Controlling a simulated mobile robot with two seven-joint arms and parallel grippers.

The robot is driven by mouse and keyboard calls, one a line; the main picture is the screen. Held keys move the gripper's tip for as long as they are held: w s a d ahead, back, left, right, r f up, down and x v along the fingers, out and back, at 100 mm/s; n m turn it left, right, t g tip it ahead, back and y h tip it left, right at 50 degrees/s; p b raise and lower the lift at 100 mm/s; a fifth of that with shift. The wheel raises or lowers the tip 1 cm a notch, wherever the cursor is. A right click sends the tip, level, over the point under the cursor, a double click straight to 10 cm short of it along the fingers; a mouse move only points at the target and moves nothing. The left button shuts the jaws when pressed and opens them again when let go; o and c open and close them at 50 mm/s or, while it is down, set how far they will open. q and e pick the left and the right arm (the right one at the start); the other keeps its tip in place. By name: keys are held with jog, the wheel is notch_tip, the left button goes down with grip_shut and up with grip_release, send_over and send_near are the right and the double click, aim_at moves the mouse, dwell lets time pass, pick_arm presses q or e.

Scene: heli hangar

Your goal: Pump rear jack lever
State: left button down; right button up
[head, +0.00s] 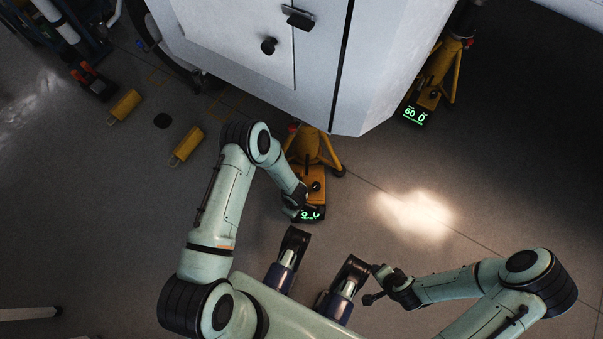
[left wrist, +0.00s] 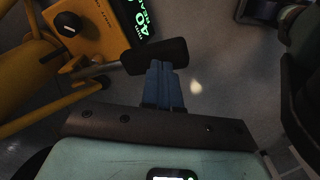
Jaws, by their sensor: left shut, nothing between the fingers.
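The near jack (head: 311,150) is a yellow tripod stand under the white fuselage, with a green-lit display (head: 311,214) at its foot. It also shows in the left wrist view as a yellow body (left wrist: 90,22) with a black knob and a display (left wrist: 140,20). Its lever (left wrist: 155,57) is a metal rod with a dark grip. My left gripper (head: 296,207) is beside the jack's foot. In the left wrist view its blue fingers (left wrist: 161,68) are shut and empty, right at the dark grip; contact is unclear. My right gripper (head: 370,285) is away from the jack, its fingers too small to read.
The white fuselage (head: 390,50) overhangs the jack. A second yellow jack (head: 437,75) with a lit display stands at upper right. Yellow chocks (head: 187,146) lie on the floor at left. The floor at right is clear.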

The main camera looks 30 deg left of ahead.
pick_arm(q)
notch_tip(320, 180, down, 6)
jog(key=b, duration=0.4)
jog(key=shift+r, duration=0.1)
jog(key=shift+f+b, duration=0.7)
jog(key=shift+f, duration=0.5)
notch_tip(320, 180, up, 8)
jog(key=p, duration=0.5)
jog(key=shift+r, duration=0.15)
jog(key=shift+f, duration=0.2)
